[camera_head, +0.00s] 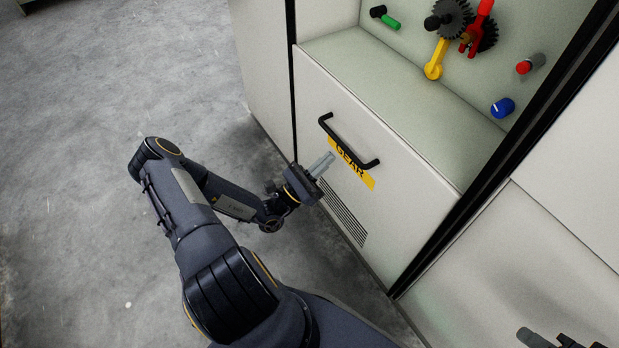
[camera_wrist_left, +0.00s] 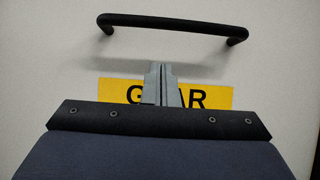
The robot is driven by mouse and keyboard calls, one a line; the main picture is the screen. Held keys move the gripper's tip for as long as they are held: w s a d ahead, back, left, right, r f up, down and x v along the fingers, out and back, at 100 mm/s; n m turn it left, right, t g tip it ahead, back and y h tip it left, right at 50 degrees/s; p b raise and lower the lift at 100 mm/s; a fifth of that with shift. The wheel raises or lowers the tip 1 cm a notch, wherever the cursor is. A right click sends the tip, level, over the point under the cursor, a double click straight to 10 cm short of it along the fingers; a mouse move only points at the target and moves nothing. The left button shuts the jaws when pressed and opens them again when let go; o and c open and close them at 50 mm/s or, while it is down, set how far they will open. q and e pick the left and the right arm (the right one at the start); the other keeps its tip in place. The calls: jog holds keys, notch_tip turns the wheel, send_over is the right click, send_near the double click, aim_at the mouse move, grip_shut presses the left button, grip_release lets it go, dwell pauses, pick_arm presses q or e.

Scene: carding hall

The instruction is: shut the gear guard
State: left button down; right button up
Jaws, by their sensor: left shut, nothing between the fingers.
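The gear guard (camera_head: 400,165) is a pale panel on the machine front with a black bar handle (camera_head: 348,146) and a yellow label reading GEAR (camera_head: 352,166). It stands low, and the recess above it is uncovered, with gears (camera_head: 455,18) showing. My left gripper (camera_head: 329,160) is shut and empty, in front of the panel beside the label, below the handle. In the left wrist view, the shut fingers (camera_wrist_left: 162,70) overlap the label (camera_wrist_left: 210,97), with the handle (camera_wrist_left: 172,21) above them. Whether the fingers touch the panel, I cannot tell.
The recess also holds a yellow lever (camera_head: 435,62), a red lever (camera_head: 482,18), a green-handled part (camera_head: 390,21), a red knob (camera_head: 523,67) and a blue knob (camera_head: 503,108). Dark posts flank the guard. Bare concrete floor lies left. A dark part at bottom right, probably my right gripper, is cut off.

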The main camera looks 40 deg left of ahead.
pick_arm(q)
jog(key=shift+w+d+r, duration=0.1)
jog(key=shift+w+r, duration=0.05)
jog(key=shift+r, duration=0.8)
jog(key=shift+w+r, duration=0.15)
jog(key=shift+r, duration=0.8)
jog(key=shift+r, duration=0.1)
notch_tip(320, 180, up, 49)
jog(key=p, duration=4.5)
jog(key=shift+r, duration=0.2)
jog(key=s+a+f+b, duration=0.3)
jog(key=s+f+b, duration=0.2)
jog(key=s+f, duration=0.3)
notch_tip(320, 180, down, 2)
jog(key=shift+s+a, duration=0.3)
jog(key=shift+a, duration=0.05)
jog(key=shift+d, duration=0.1)
